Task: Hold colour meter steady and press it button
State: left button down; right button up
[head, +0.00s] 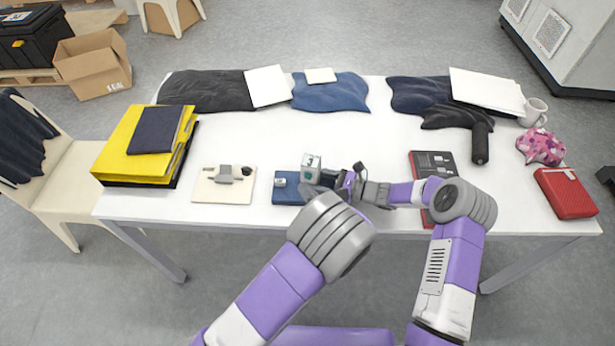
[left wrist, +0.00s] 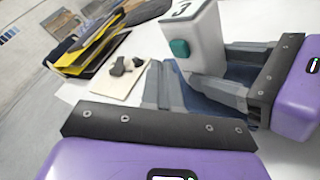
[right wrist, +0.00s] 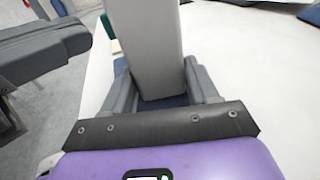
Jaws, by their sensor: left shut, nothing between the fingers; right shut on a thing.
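The colour meter (head: 311,162) is an upright light grey box with a "3" on its top and a teal-green button (left wrist: 180,48) on its side. My right gripper (head: 330,177) is shut on the meter, one finger on each side; in the right wrist view the meter (right wrist: 146,45) stands between its fingers. My left gripper (left wrist: 156,82) is shut and empty. Its fingertips are close to the button side, a little below the button in the left wrist view, and appear apart from it. The meter's base is partly hidden by the fingers.
A blue flat item (head: 286,190) lies under the meter. A beige board (head: 208,194) with grey parts lies to the left, beyond it yellow folders (head: 125,150). A dark red-edged book (head: 432,163) is near my right arm. Folded dark clothes (head: 206,92) line the back edge. The table middle is clear.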

pick_arm(q)
jog(key=shift+s+a, duration=0.2)
jog(key=shift+s, duration=0.6)
jog(key=shift+s+a, duration=0.15)
jog(key=shift+s, duration=0.7)
jog(key=shift+s+a, duration=0.2)
jog(key=shift+s, duration=0.6)
pick_arm(e)
jog(key=o, duration=0.9)
jog(key=shift+c, duration=0.2)
